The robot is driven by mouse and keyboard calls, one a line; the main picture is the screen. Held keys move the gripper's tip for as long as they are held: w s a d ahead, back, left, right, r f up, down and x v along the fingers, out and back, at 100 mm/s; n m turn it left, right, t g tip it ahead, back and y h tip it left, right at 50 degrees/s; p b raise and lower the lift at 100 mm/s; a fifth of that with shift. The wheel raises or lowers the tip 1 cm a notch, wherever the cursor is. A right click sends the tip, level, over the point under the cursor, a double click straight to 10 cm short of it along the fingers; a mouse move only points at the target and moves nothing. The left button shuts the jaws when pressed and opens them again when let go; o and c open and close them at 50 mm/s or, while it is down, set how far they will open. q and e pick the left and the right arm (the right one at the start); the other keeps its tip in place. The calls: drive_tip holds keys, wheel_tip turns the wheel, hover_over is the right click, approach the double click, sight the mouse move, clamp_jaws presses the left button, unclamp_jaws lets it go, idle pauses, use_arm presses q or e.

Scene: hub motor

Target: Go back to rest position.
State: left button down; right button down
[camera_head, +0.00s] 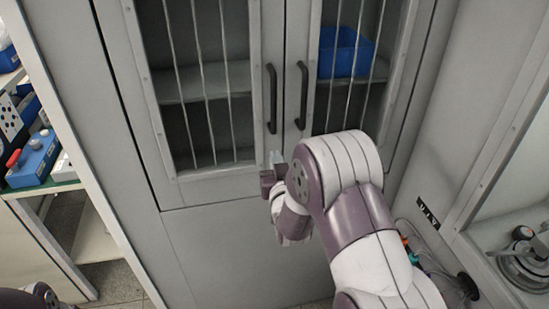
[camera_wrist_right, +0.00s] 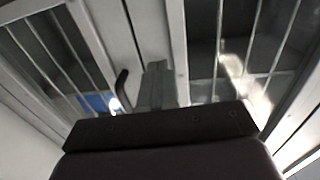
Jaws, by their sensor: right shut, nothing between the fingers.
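My right arm reaches in from the lower right in the head view, bent in front of a grey cabinet (camera_head: 240,235). My right gripper (camera_head: 276,158) is shut and empty, just below the two dark door handles (camera_head: 271,98). Its closed fingers also show in the right wrist view (camera_wrist_right: 158,84), pointing at the cabinet doors. I cannot tell whether the fingertips touch the door. A small part of my left arm shows at the lower left corner of the head view; the left gripper is out of view.
Both cabinet doors look shut, with barred windows. A blue bin (camera_head: 345,53) sits on a shelf behind the right door. At the right is an opening with metal parts (camera_head: 525,262).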

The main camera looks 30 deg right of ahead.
drive_tip(key=d+b+v, duration=0.1)
drive_tip(key=v, duration=0.6)
drive_tip(key=s+a+f+n+g+y, duration=0.1)
drive_tip(key=s+a+f+g+y, duration=0.1)
drive_tip(key=s+f+g, duration=0.3)
drive_tip(key=a+f+g+y, duration=0.1)
drive_tip(key=a+f+g, duration=0.15)
drive_tip(key=f, duration=0.45)
drive_tip(key=s+a+r+n+g+y, duration=0.1)
drive_tip(key=s+a+n+g+y, duration=0.1)
drive_tip(key=s+a+g, duration=0.3)
drive_tip(key=shift+s+r+n+g, duration=0.35)
drive_tip(key=shift+s+g, duration=1.3)
drive_tip(key=shift+s, duration=1.1)
